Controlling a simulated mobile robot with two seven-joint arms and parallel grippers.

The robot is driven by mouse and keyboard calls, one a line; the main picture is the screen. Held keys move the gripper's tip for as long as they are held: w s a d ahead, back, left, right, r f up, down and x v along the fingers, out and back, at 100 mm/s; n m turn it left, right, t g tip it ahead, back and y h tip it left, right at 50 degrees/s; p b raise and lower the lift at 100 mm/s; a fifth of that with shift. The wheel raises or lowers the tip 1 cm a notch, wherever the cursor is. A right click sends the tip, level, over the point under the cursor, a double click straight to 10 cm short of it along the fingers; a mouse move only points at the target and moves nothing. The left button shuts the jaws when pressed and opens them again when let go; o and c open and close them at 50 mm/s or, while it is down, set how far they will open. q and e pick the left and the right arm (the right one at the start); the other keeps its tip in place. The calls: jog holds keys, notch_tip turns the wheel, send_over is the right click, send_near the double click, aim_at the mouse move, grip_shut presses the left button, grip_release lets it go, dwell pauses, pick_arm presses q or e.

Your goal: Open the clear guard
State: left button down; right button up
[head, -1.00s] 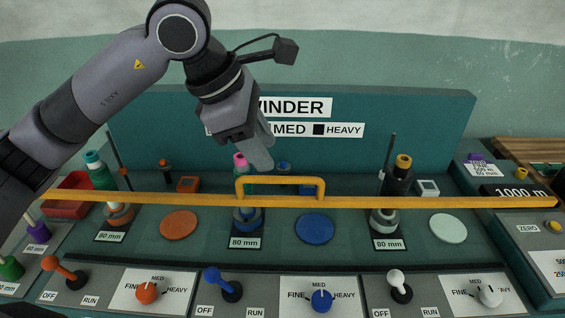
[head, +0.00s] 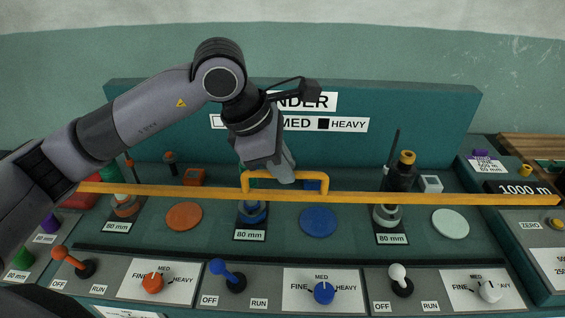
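The clear guard shows mainly as a long yellow bar (head: 420,198) across the front of the winder, with a raised yellow handle (head: 310,177) near its middle. The clear part itself is hard to make out. My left gripper (head: 287,172) points down right at the handle, just behind or over its top bar. I cannot tell whether it touches the handle. Its fingers overlap in this view, so their opening is unclear. My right gripper is out of view.
In front are levers and knobs, such as the blue lever (head: 229,275) and blue knob (head: 324,292). The teal back panel (head: 430,130) rises behind.

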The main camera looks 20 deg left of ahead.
pick_arm(q)
jog(key=b, duration=1.1)
send_over(286, 236)
jog(key=f, duration=1.1)
jog(key=shift+s+a+f, duration=0.3)
notch_tip(286, 236, down, 5)
jog(key=b, duration=0.4)
jog(key=shift+b, duration=0.35)
jog(key=shift+f+b, duration=0.8)
jog(key=shift+f, duration=0.1)
jog(key=c, duration=1.1)
grip_release()
jog(key=shift+r, duration=0.1)
